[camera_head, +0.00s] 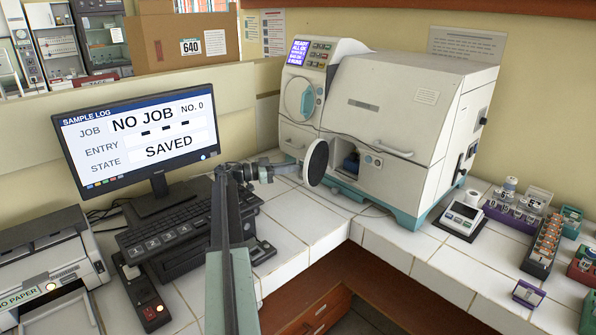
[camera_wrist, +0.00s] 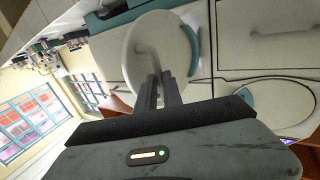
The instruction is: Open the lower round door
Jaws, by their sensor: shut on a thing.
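The lower round door (camera_head: 317,163) of the white incubator shows in the head view as a dark-faced disc with a pale rim. It stands out at an angle from the front. In the wrist view the door (camera_wrist: 171,35) is a pale disc with a teal crescent at one side. My gripper (camera_head: 292,164) reaches the door from the left. In the wrist view its fingers (camera_wrist: 157,82) are close together against the disc, shut on a part of the door.
The upper round door (camera_head: 298,99) lies flat against the incubator (camera_head: 385,110), above the lower one. A monitor (camera_head: 135,135), keyboard (camera_head: 165,228) and printer (camera_head: 45,265) stand left. A small scale (camera_head: 461,218) and vial racks (camera_head: 543,245) stand right on the tiled bench.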

